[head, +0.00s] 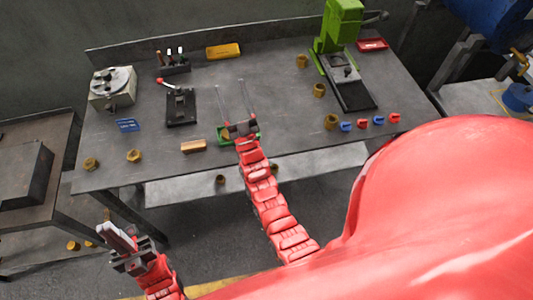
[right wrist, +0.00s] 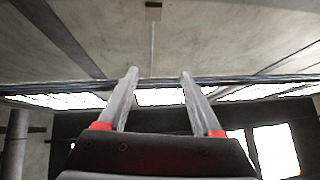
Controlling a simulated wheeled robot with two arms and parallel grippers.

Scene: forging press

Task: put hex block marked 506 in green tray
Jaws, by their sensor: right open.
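Several brown-gold hex blocks are in the head view; no mark on them is legible, so I cannot tell which is 506. On the bench, two stand at the front left (head: 91,164) (head: 134,155), and others stand near the green press, one at its front left (head: 331,121). The green tray (head: 222,132) lies at the bench's front middle, partly hidden by my right gripper. Something brown shows at its left side. My right gripper (head: 230,84) is open and empty above the tray, its fingers pointing upward. My left gripper (head: 113,230) is low at the left, off the bench.
A green press (head: 340,30) stands at the back right. A black toggle clamp (head: 180,105), a wooden block (head: 193,146), a yellow tray (head: 223,51) and a red tray (head: 371,44) lie on the bench. Small red and blue pieces line the right front. More hex blocks are lower down.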

